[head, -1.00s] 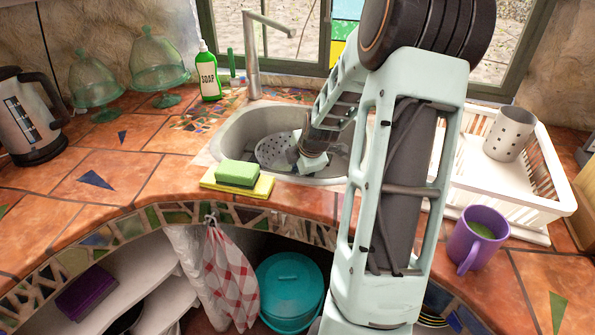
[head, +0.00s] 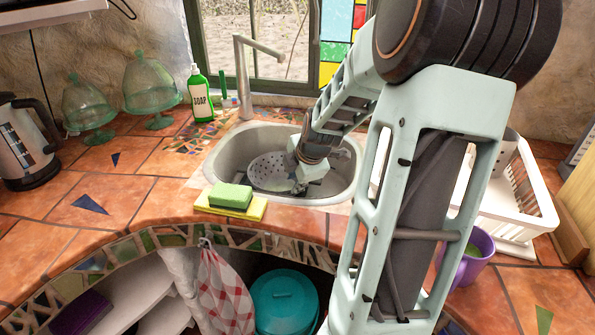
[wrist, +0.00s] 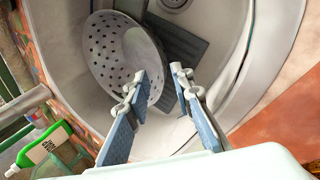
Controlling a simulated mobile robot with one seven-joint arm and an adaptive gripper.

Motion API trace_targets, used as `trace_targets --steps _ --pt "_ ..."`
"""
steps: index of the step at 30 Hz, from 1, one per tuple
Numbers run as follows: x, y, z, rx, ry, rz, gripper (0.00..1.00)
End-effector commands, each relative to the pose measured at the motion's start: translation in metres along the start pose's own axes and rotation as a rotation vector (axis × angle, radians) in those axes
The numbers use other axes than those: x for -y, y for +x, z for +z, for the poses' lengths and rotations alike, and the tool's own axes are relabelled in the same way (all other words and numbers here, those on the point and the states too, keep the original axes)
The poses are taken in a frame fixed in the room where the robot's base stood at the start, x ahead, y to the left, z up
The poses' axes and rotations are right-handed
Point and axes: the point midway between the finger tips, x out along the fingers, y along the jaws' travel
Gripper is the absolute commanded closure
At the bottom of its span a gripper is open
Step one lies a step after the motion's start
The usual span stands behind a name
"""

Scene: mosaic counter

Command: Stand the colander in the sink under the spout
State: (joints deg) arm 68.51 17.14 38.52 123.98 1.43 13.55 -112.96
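The pale grey colander (head: 270,172), with dark holes, is in the sink (head: 220,160) and looks tilted. It also shows in the wrist view (wrist: 104,62). The metal spout (head: 262,46) rises behind the sink and reaches right over it; the colander is below and in front of its tip. My gripper (head: 302,182) is inside the sink at the colander's right side. In the wrist view my gripper (wrist: 160,76) has its fingers apart; the left finger overlaps the colander's right edge. I cannot tell whether it touches.
A green sponge (head: 230,196) on a yellow cloth (head: 256,210) lies at the sink's front left. A soap bottle (head: 200,96) stands behind it. A dark ribbed pad (wrist: 180,48) lies in the sink.

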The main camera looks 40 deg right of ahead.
Motion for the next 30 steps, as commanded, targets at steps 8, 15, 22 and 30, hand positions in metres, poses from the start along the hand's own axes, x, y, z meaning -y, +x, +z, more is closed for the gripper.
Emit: trace_targets --steps 8,15,22,30 --pt "-0.001 -0.030 0.001 0.002 0.001 0.000 0.78" --pt "0.000 -0.036 0.000 0.001 -0.001 0.000 0.78" --pt "0.000 -0.035 0.000 0.000 -0.001 0.000 0.78" --pt "-0.001 -0.035 0.001 0.002 -0.001 0.001 0.78"
